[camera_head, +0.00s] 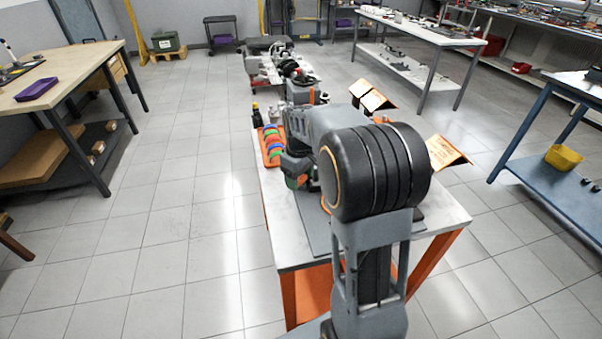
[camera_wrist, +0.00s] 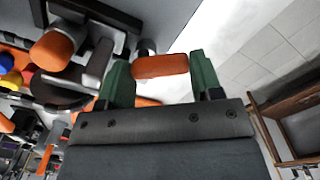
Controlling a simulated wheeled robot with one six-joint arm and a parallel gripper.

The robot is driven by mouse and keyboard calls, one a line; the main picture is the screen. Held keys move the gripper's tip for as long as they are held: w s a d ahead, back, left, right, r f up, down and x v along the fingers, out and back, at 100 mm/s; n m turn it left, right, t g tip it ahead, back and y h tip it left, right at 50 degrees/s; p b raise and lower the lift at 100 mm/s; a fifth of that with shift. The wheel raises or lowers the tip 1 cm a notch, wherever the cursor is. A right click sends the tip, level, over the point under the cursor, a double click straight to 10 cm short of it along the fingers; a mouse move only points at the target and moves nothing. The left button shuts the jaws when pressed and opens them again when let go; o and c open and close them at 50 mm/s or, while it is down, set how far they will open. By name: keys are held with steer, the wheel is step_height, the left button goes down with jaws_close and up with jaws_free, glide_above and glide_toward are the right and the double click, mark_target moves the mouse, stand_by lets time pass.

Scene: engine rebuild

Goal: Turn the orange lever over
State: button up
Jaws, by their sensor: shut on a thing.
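The orange lever (camera_wrist: 160,66) lies crosswise between the two green fingers of my gripper (camera_wrist: 160,60) in the wrist view. The fingers touch or nearly touch its two ends, and my gripper is shut on it. In the camera_head view, my arm covers the lever and most of my gripper.
A white worktable (camera_head: 290,240) with orange legs stands under my arm. An orange tray (camera_head: 264,150) with coloured rings is at its left edge. Dark and orange parts (camera_wrist: 55,50) crowd the wrist view's left side. Open tiled floor (camera_head: 190,215) lies left.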

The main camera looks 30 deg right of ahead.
steer(key=m+p, duration=0.1)
steer(key=m, duration=0.2)
steer(key=w+m+p, duration=0.1)
steer(key=m, duration=0.4)
steer(key=m+p, duration=0.1)
steer(key=m, duration=0.1)
steer(key=m+p, duration=0.1)
steer(key=m, duration=0.1)
steer(key=shift+w+d+m, duration=0.15)
steer(key=shift+w+m, duration=0.2)
steer(key=shift+m, duration=0.05)
steer(key=m, duration=0.2)
steer(key=m+p, duration=0.1)
steer(key=shift+w+d+m, duration=0.2)
steer(key=shift+w+m, duration=0.05)
steer(key=shift+m, duration=0.15)
steer(key=m, duration=0.2)
steer(key=shift+d+m+p, duration=0.2)
steer(key=shift+m+p, duration=0.1)
steer(key=m, duration=0.3)
steer(key=d+m, duration=0.1)
steer(key=m, duration=0.1)
steer(key=shift+w+m+p, duration=0.1)
steer(key=shift+m+p, duration=0.3)
steer(key=shift+m, duration=0.3)
steer(key=o, duration=0.9)
